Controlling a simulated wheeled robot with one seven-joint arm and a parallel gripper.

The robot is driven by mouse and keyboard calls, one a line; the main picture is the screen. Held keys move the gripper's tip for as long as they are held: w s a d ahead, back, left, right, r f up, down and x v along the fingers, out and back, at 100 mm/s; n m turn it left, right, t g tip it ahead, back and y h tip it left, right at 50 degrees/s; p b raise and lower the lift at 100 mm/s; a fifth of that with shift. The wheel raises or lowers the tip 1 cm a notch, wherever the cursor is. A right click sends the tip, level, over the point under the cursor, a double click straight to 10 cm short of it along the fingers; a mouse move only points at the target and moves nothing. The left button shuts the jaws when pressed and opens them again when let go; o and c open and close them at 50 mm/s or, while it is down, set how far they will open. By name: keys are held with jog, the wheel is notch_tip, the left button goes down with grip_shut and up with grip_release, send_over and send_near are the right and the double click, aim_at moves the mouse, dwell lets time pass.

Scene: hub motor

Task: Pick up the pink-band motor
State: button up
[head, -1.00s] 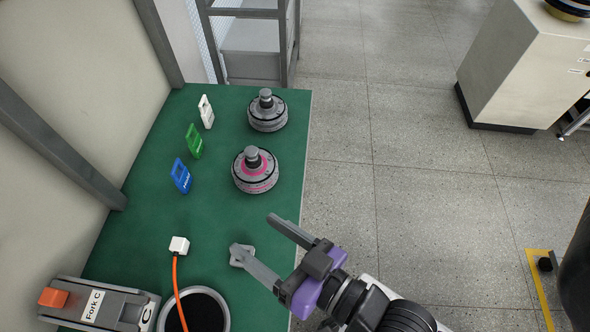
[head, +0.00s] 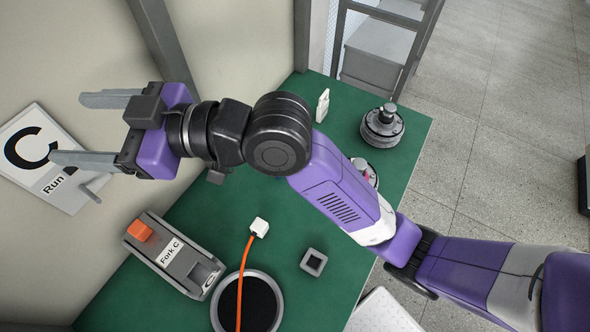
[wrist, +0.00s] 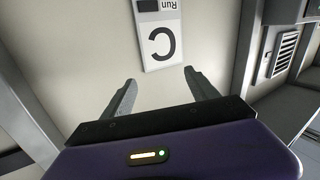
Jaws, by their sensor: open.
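The pink-band motor (head: 372,178) stands on the green table, mostly hidden behind my arm in the head view. Only part of its top and a bit of pink show. My gripper (head: 68,128) is open and empty, far to the left of the motor. It points at the pale wall panel by a "C Run" sign (head: 40,155). In the wrist view my gripper (wrist: 160,76) has its two fingers apart, with the sign (wrist: 160,40) beyond them and no motor in sight.
A grey motor (head: 382,127) stands at the table's far right. A white tag (head: 322,105) stands nearby. The Fork C block (head: 170,255), a white connector (head: 259,227) on an orange cable, a round black-centred holder (head: 262,305) and a square grey ring (head: 314,262) occupy the near side.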

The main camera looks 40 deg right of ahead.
jog(key=d+f+n+g+h, duration=0.3)
jog(key=d+f+n+g, duration=0.1)
jog(key=f, duration=0.4)
jog(key=g+h, duration=0.8)
jog(key=h, duration=0.3)
send_over(359, 163)
jog(key=a, duration=0.2)
jog(key=shift+n, duration=0.3)
jog(key=f, duration=1.6)
jog(key=shift+d, duration=0.25)
jog(key=shift+s+d+f+g, duration=0.2)
jog(key=shift+d+f+g, duration=0.05)
jog(key=shift+f+g, duration=0.05)
jog(key=f, duration=0.4)
jog(key=d+f+p, duration=0.1)
jog(key=f, duration=0.2)
jog(key=shift+f, duration=0.1)
jog(key=shift+w, duration=0.1)
grip_shut()
